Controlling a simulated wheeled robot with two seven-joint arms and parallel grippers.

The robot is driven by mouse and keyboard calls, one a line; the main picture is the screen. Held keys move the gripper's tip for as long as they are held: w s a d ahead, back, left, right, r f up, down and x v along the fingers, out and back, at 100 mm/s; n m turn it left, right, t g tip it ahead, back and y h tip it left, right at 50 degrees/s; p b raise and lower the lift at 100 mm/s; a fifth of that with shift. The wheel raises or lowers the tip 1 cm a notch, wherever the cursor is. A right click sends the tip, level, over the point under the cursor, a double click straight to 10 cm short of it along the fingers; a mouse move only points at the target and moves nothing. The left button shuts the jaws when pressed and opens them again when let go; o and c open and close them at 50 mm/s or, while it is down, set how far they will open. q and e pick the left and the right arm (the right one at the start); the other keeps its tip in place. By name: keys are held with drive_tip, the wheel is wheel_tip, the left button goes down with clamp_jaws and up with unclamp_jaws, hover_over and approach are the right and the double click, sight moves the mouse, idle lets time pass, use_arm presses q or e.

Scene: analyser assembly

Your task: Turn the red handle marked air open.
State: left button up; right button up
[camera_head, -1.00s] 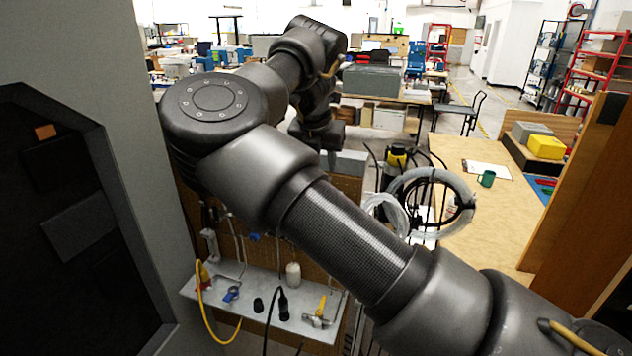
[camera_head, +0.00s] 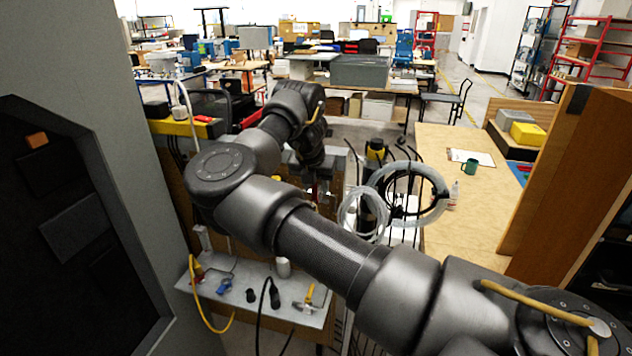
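My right arm crosses the view from the lower right, bends at the left and reaches away from me. Its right gripper (camera_head: 318,188) points down at the far side of the pegboard bench, small and dark; its fingertips are hard to make out. Small reddish patches show by the gripper, but I cannot tell whether they are the red handle. No handle marked air can be read. On the grey shelf (camera_head: 262,310) are a valve with a blue handle (camera_head: 224,286), a valve with a yellow handle (camera_head: 310,293) and a red fitting (camera_head: 198,274). My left gripper is not in view.
A grey cabinet (camera_head: 125,150) stands close at the left. Coiled clear hoses (camera_head: 440,195) hang right of my arm. A yellow hose (camera_head: 202,310) hangs off the shelf.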

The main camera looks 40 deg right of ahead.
drive_tip(key=shift+w+f, duration=0.15)
drive_tip(key=shift+w, duration=0.15)
drive_tip(key=shift+c, duration=0.5)
clamp_jaws()
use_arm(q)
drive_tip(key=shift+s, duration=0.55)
